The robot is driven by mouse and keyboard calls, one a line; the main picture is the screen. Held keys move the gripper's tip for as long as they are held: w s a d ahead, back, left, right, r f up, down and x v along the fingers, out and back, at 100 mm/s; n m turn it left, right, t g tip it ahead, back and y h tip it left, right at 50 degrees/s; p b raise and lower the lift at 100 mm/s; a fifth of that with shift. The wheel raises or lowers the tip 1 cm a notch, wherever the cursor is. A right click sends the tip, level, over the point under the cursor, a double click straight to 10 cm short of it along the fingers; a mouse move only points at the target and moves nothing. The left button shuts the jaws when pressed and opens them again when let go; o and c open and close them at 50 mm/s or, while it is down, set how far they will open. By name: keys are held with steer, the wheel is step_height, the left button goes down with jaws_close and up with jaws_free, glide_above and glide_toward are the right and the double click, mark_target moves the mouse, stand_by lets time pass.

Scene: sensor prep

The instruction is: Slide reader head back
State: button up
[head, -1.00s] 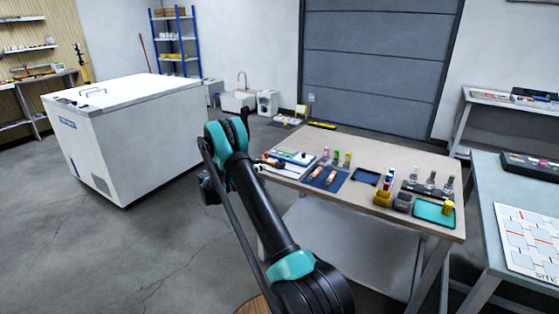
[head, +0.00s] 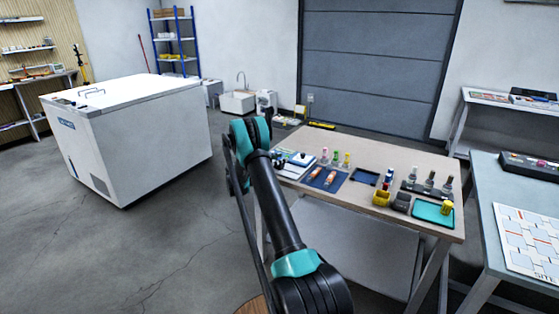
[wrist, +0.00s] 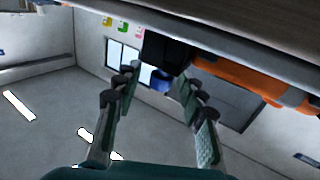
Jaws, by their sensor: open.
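A flat white and blue device (head: 293,158), which looks like the reader, lies at the left end of the wooden table (head: 350,145). A small dark part on it may be the reader head; it is too small to tell. My gripper (wrist: 155,88) is open and empty in the wrist view. Just beyond its fingertips are a black block (wrist: 166,52) and a small blue cylinder (wrist: 161,81), with a long orange body (wrist: 235,76) to the right. I cannot tell whether the black block is the reader head. In the head view my arm hides the gripper.
Orange tools (head: 315,174) lie on a dark blue mat (head: 338,181). Several small bottles, a yellow bin (head: 381,198) and a teal tray (head: 432,214) stand farther right. A white chest (head: 140,140) is at left. The floor between is free.

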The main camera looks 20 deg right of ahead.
mark_target(291, 172)
jaws_close()
stand_by(0.3)
steer(key=s+d, duration=0.4)
steer(key=s, duration=0.1)
steer(key=shift+s, duration=0.2)
jaws_free()
steer(key=shift+d, duration=0.1)
steer(key=s+a, duration=0.2)
steer(key=a, duration=0.9)
steer(key=shift+s+a, duration=0.15)
steer(key=shift+a, duration=0.25)
